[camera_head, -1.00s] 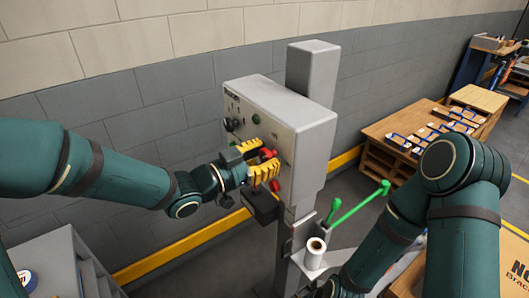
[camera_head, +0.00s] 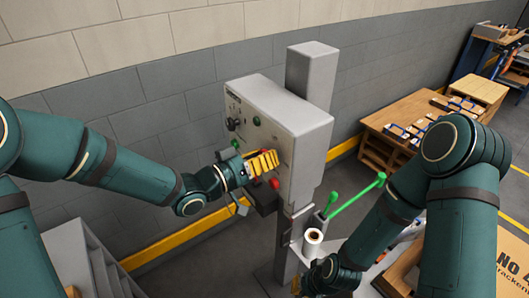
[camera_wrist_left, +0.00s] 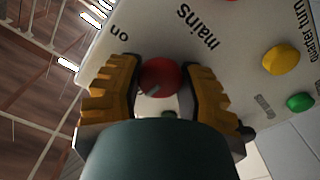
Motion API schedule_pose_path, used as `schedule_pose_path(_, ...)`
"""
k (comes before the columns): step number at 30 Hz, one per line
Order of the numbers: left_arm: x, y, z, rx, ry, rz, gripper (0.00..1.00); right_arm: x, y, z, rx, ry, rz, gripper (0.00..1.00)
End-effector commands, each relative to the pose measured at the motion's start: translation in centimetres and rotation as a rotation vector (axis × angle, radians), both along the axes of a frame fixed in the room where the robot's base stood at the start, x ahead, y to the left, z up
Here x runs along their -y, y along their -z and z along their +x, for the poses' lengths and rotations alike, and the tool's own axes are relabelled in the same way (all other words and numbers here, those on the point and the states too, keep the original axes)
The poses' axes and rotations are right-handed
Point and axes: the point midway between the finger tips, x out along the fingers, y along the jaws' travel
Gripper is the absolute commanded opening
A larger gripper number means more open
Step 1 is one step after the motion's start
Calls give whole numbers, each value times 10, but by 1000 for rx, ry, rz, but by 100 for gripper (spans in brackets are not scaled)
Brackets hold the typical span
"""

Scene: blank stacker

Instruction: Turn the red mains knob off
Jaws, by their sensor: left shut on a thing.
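The red mains knob (camera_wrist_left: 160,76) shows in the left wrist view between the two yellow fingers of my left gripper (camera_wrist_left: 161,84), which is shut on it. A pale pointer line crosses the knob. The words "mains" and "on" are printed on the panel near it. In the head view my left gripper (camera_head: 264,162) is at the face of the grey control box (camera_head: 300,120), and its fingers hide the knob. My right gripper (camera_head: 299,284) is at the bottom edge, partly cut off, with its fingers too hidden to judge.
A yellow button (camera_wrist_left: 281,59) and a green button (camera_wrist_left: 300,102) sit beside the knob. A red part (camera_head: 274,183) shows below my left gripper. A wooden table (camera_head: 388,118) is behind right.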

Motion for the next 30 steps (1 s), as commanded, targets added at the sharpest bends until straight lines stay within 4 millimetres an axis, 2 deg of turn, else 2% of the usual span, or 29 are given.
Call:
schedule_pose_path(19,0,-3,1,-30,-2,-32,2,0,-4,1,3,2,0,0)
schedule_pose_path(20,0,-3,1,-30,-2,-32,51,0,-4,1,3,2,0,0)
schedule_pose_path(21,0,-3,1,-30,-2,-32,65,0,-4,1,3,2,0,0)
schedule_pose_path(22,0,-3,1,-30,-1,-31,72,0,-4,1,3,2,0,0)
schedule_pose_path(30,0,-1,1,-35,-1,-29,72,0,-4,1,3,2,0,0)
